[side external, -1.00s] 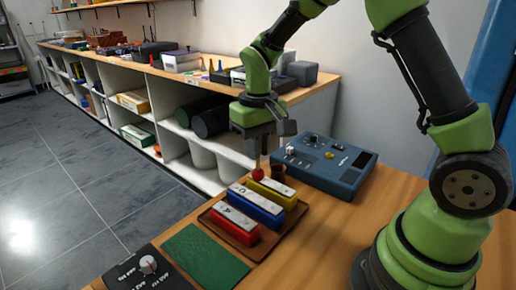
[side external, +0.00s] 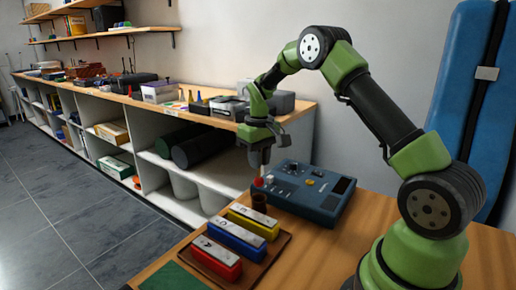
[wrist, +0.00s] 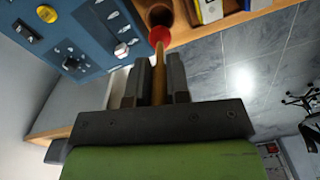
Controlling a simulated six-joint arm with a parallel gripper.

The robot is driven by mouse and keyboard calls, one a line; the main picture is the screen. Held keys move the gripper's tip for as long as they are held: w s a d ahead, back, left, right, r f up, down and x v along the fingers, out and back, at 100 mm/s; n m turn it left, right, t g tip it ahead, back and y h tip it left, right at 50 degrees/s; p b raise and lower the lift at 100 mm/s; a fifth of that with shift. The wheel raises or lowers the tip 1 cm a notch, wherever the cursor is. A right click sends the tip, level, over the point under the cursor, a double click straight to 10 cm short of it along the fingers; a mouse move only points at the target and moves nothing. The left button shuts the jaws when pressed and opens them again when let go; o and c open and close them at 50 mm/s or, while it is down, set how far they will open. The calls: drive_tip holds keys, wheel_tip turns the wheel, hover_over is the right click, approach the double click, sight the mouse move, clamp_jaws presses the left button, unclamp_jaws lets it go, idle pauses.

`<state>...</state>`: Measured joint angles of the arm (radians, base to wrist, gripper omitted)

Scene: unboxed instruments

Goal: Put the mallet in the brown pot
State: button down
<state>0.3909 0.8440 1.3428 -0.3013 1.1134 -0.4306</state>
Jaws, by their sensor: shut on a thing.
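My gripper (side external: 260,166) is shut on the wooden handle of the mallet, pointing down. The mallet's round red head (side external: 259,182) hangs below the fingers, just above the brown pot (side external: 259,201) in the side view. In the wrist view the handle (wrist: 159,88) runs between the fingers of my gripper (wrist: 158,70). The red head (wrist: 159,35) overlaps the near rim of the pot (wrist: 160,13), whose dark opening shows beyond it. I cannot tell the exact gap between head and rim.
A blue control box (side external: 316,203) with knobs stands right of the pot. Yellow (side external: 253,223), blue (side external: 236,240) and red (side external: 217,262) chime bars sit on a brown tray (side external: 269,259) in front. A green mat (side external: 172,280) lies at the front left. A shelf stands behind.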

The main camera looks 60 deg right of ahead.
sight(259, 179)
drive_tip(key=shift+f, duration=3.35)
drive_tip(key=shift+f, duration=0.45)
drive_tip(key=c, duration=1)
unclamp_jaws()
